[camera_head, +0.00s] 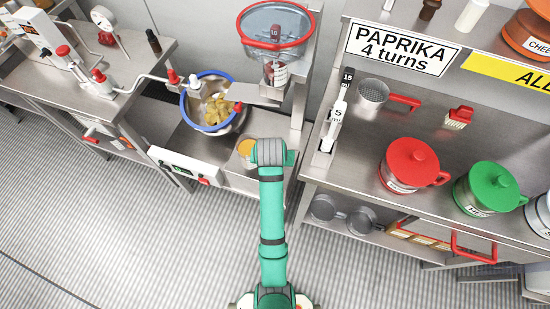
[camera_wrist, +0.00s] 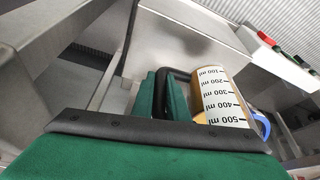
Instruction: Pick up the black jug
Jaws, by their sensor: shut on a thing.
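The black jug is a clear measuring jug (camera_wrist: 220,98) with black ml marks on a white strip, amber contents and a black handle (camera_wrist: 180,73). My gripper (camera_wrist: 156,93) has its green fingers shut on that handle in the wrist view; the dark palm hides the lower part of the handle. The jug looks tilted in this view, which is itself turned. In the head view, only the jug's round amber top (camera_head: 246,148) shows, just left of the end of my green arm, which hides the gripper. I cannot tell whether the jug's base touches the steel surface.
A red-rimmed clear hopper (camera_head: 275,32) is above. The right bench (camera_head: 385,120) holds a red-lidded pot (camera_head: 411,164) and a green-lidded pot (camera_head: 488,188).

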